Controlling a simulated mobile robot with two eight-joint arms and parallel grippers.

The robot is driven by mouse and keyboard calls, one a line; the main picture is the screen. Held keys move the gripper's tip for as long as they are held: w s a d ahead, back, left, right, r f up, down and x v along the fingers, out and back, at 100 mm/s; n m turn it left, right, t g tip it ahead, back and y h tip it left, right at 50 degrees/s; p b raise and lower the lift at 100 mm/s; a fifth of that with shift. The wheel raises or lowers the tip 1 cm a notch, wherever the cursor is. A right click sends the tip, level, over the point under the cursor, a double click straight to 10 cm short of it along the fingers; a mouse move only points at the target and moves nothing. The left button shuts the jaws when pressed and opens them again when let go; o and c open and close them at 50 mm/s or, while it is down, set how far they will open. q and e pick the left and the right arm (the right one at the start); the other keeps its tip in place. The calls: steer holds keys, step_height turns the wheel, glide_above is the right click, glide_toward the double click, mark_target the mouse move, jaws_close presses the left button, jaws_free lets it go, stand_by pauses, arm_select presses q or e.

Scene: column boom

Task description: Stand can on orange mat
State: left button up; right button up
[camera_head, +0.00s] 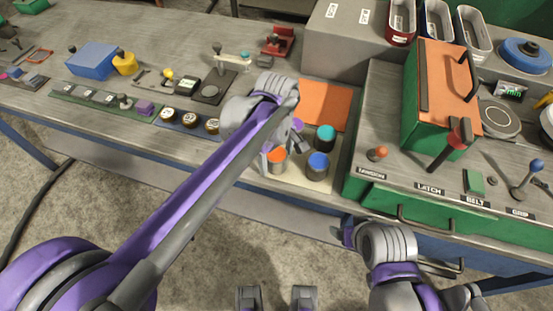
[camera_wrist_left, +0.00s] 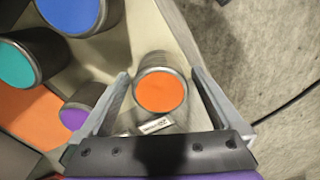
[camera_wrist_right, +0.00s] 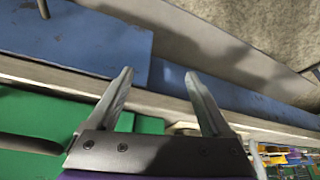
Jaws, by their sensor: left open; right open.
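The orange mat (camera_head: 325,105) lies flat on the workbench behind a group of cans; part of it also shows in the left wrist view (camera_wrist_left: 30,115). The grey can with the orange top (camera_head: 277,156) stands upright at the front left of the group. My left gripper (camera_head: 283,149) is open around this can. In the left wrist view the orange-topped can (camera_wrist_left: 160,92) sits between the two spread fingers, with no clear grip on it. My right gripper (camera_wrist_right: 159,74) is open and empty in front of the green bench unit.
A teal-topped can (camera_head: 325,138), a blue-topped can (camera_head: 318,165) and a purple-topped can (camera_wrist_left: 74,118) stand close by on a pale tray (camera_head: 322,183). A grey box (camera_head: 345,40) is behind the mat, and the green unit with levers (camera_head: 400,185) is to the right.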

arm_select(q)
steer(key=c, duration=1.6)
